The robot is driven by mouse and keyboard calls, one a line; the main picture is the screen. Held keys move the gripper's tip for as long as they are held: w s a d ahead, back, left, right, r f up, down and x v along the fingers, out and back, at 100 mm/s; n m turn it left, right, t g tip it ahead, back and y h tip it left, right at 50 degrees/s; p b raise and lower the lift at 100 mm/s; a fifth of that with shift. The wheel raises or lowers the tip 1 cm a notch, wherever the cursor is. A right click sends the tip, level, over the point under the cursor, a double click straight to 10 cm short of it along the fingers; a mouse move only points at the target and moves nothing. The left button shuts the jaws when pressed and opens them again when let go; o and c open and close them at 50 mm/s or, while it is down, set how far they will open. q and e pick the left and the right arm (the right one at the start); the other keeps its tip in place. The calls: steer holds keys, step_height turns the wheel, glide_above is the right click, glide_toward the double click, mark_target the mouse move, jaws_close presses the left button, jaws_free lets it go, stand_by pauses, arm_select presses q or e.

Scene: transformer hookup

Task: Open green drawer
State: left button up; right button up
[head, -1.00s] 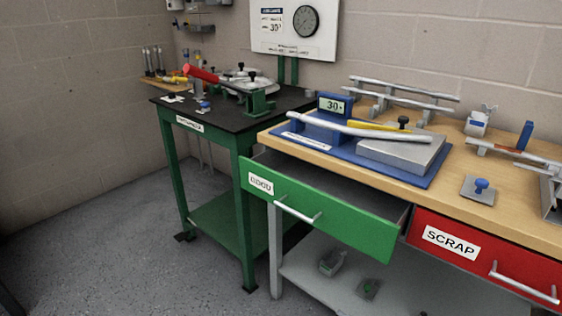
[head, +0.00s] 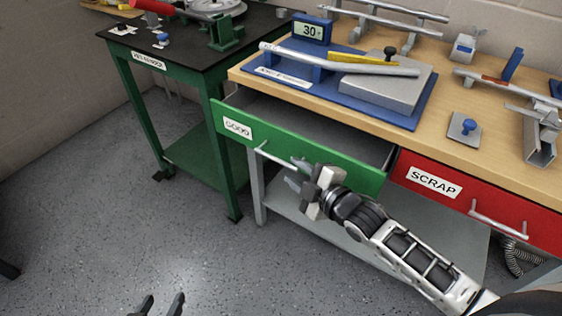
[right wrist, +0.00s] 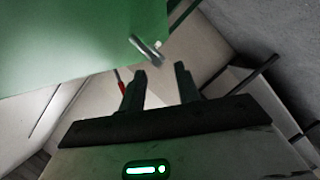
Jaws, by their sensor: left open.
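The green drawer (head: 335,160) with the GOOD label stands partly pulled out under the bench top, its inside showing. Its metal handle (head: 275,155) runs across the front, its right end hidden behind my right gripper (head: 302,178). In the right wrist view the green front (right wrist: 70,45) fills the upper left and the handle (right wrist: 148,47) lies beyond my right fingertips (right wrist: 160,72). These are apart with nothing between them. My left gripper (head: 162,305) is open and empty over the floor at the bottom edge of the head view.
A red SCRAP drawer (head: 470,205) sits shut to the right. The bench top (head: 440,150) holds a blue fixture (head: 405,118) with a metal bar. A dark green-legged table (head: 165,85) stands at left. The floor (head: 110,220) in front is clear.

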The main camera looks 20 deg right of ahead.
mark_target(285, 165)
steer(key=x, duration=0.6)
steer(key=shift+b, duration=0.3)
jaws_close()
